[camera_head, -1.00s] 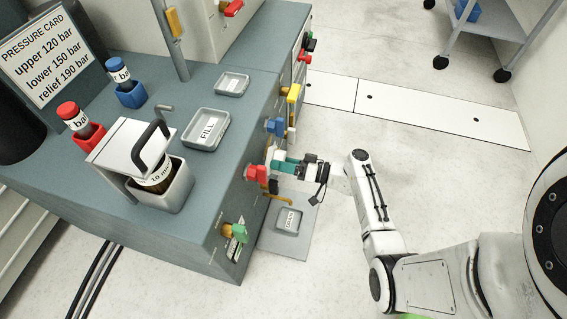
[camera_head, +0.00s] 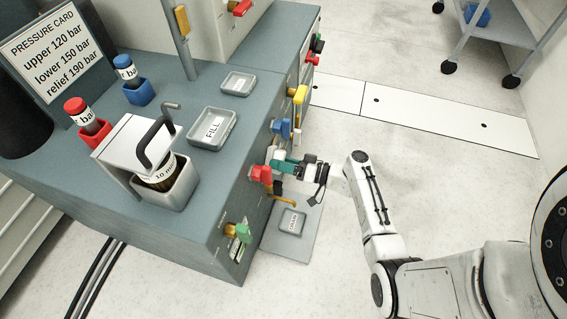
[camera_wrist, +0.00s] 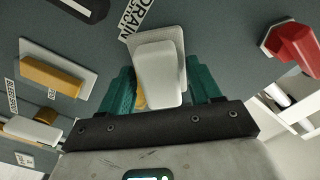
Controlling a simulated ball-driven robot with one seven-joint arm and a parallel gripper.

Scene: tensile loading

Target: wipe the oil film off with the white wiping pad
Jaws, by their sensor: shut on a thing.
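My gripper (camera_head: 280,165) is at the front face of the blue-grey cabinet, just right of the red valve handle (camera_head: 262,174). I cannot tell whether the pad touches the panel. A small amber patch (camera_wrist: 140,101) shows at the pad's left edge; I cannot tell whether it is oil film or a fitting. No oil film is clearly visible, and the pad hides the panel behind it.
In the wrist view a red handle (camera_wrist: 292,43) is at right and a yellow bar (camera_wrist: 52,75) at left. Blue (camera_head: 281,127) and green (camera_head: 242,232) handles stick out of the cabinet front. A drain tray (camera_head: 291,222) lies below.

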